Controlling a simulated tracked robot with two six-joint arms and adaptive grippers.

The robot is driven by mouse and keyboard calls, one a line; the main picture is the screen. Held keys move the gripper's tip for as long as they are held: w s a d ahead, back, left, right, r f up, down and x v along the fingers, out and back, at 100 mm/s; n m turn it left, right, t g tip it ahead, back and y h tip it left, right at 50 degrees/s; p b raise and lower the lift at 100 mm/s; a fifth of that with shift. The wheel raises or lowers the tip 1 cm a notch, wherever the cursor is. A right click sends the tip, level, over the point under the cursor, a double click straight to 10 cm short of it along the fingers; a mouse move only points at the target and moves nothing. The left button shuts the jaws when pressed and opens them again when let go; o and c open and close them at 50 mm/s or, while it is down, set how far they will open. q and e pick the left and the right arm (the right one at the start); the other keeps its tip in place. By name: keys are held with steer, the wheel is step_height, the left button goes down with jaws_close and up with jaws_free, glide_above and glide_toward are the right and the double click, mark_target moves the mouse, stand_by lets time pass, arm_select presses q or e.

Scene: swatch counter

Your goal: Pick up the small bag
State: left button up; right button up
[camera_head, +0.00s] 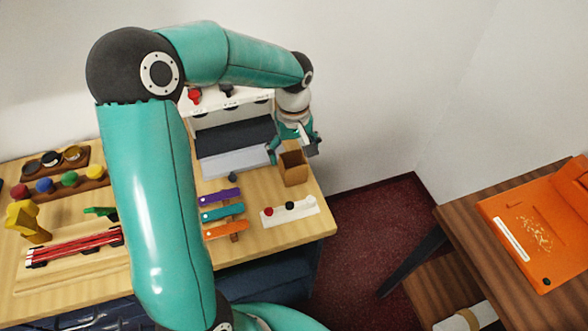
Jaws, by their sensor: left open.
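The small bag (294,170), brown and box-like with an open top, stands upright near the right edge of the light wooden counter (275,236). My left gripper (293,156) is open at the bag's top, its fingers at the left and right of the upper rim. I cannot tell whether the fingers touch the bag. The gripper and wrist hide part of the bag's far rim. My right gripper is not in view.
Purple, teal and orange swatches (222,213) and a white strip with knobs (290,211) lie in front of the bag. A grey display (233,147) stands at its left. An orange tray (540,225) lies on a brown table at the right, across a floor gap.

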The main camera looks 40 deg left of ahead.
arm_select(q)
steer(key=shift+s+d+f+p, duration=0.1)
steer(key=shift+s+f+p, duration=0.1)
steer(key=shift+f, duration=0.95)
steer(key=shift+s+f+p, duration=0.1)
steer(key=shift+f+p, duration=0.1)
steer(key=shift+f, duration=0.95)
steer(key=c, duration=0.8)
